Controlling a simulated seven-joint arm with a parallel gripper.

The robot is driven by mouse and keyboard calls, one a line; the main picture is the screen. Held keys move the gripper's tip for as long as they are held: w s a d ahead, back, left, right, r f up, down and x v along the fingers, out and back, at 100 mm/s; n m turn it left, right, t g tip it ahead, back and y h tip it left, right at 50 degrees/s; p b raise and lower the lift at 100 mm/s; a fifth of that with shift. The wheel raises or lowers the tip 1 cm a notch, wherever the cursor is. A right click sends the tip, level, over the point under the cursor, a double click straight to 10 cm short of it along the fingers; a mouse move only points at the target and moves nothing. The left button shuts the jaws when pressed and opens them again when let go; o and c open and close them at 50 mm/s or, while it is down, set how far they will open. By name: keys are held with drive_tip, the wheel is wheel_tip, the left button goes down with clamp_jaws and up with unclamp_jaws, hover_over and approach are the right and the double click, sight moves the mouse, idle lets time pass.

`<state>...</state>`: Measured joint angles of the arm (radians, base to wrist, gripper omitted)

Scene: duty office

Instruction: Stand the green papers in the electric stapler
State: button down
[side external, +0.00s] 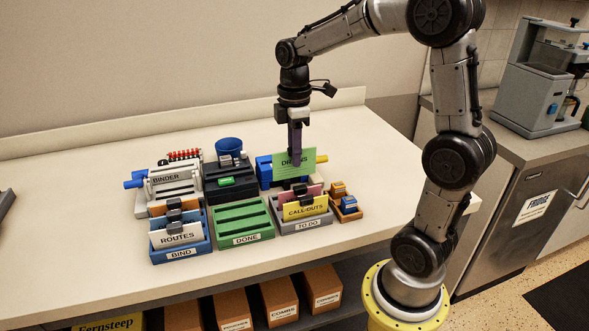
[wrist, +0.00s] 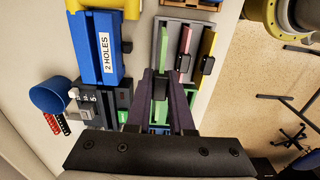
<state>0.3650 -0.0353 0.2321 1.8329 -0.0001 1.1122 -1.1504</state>
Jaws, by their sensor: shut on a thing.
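The green papers (side external: 294,163), a stiff upright sheet with partly covered lettering, are held in my gripper (side external: 296,160). They appear raised behind the to-do tray (side external: 306,224); exact clearance is unclear. In the wrist view the green papers (wrist: 163,48) show edge-on, with a black clip between the fingers of my gripper (wrist: 161,80). The dark machine with a green panel, which looks like the electric stapler (side external: 230,189), stands left of the held papers, behind the green done tray (side external: 240,240). It also shows left of my fingers in the wrist view (wrist: 112,98).
Yellow call-outs papers (side external: 305,209) and pink papers (side external: 308,191) stand in the to-do tray. A blue hole punch (side external: 264,172) is close behind the green papers.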

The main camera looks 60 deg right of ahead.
drive_tip(key=w+r, duration=0.3)
drive_tip(key=w, duration=0.5)
drive_tip(key=w+r, duration=0.3)
drive_tip(key=w, duration=0.5)
drive_tip(key=shift+w+a+f, duration=0.3)
drive_tip(key=shift+a+f, duration=0.1)
drive_tip(key=shift+f, duration=1.45)
drive_tip(key=shift+w+a+f, duration=0.35)
drive_tip(key=shift+f, duration=1.5)
drive_tip(key=shift+w+a+f, duration=0.3)
drive_tip(key=shift+a+f, duration=0.1)
drive_tip(key=shift+f, duration=1.45)
drive_tip(key=c, duration=0.7)
unclamp_jaws()
